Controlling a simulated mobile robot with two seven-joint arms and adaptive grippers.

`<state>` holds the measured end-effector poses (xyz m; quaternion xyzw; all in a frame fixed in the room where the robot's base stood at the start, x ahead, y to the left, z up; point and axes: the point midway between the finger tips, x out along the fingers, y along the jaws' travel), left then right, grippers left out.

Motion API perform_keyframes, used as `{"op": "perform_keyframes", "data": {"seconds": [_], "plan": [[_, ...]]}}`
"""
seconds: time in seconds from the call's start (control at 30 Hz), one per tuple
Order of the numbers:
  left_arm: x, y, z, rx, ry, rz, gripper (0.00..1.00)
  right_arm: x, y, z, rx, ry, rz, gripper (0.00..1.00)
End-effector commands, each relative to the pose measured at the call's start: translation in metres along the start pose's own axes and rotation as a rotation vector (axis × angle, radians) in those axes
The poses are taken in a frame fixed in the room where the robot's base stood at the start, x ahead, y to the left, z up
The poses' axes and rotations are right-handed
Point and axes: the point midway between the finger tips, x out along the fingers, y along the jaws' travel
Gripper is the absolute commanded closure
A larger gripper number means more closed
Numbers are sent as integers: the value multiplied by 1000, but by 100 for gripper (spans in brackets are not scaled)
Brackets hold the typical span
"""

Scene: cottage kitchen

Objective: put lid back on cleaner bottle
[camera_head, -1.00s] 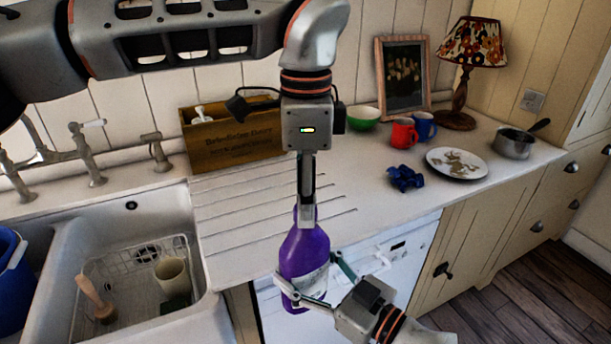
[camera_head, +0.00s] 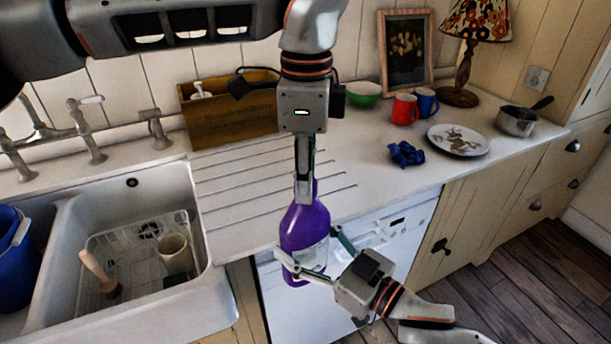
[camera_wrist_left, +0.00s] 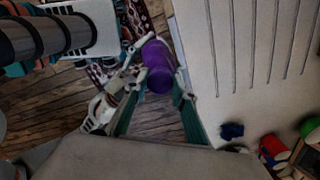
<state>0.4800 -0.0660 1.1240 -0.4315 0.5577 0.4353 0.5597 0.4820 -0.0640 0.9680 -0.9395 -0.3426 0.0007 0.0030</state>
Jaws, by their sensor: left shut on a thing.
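The purple cleaner bottle (camera_head: 304,232) stands upright in front of the counter edge, with a pale label low on its side. My right gripper (camera_head: 312,262) has its fingers on either side of the bottle's lower body. My left gripper (camera_head: 304,196) points straight down at the bottle's top, with its fingers closed at the neck. The lid is hidden between these fingers in the head view, so I cannot tell whether it sits on the neck. The left wrist view shows the purple bottle (camera_wrist_left: 158,78) between the green-sided left fingers.
A white sink (camera_head: 130,235) with a rack and a cup is on the left. A wooden box (camera_head: 232,115) stands behind my left gripper. A blue cloth-like item (camera_head: 406,154), a plate (camera_head: 458,140), mugs and a saucepan (camera_head: 516,120) are on the right. The grooved drainer is clear.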

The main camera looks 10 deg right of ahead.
Motion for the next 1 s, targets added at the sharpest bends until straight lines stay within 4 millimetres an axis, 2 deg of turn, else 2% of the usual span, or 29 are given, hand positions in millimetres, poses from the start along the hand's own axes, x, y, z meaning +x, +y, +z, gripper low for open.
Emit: {"op": "perform_keyframes", "data": {"seconds": [1.0], "plan": [[0, -1, -1, 1855, -2, -2, 100, 0, -1, -2, -1, 3, -2, 94]]}}
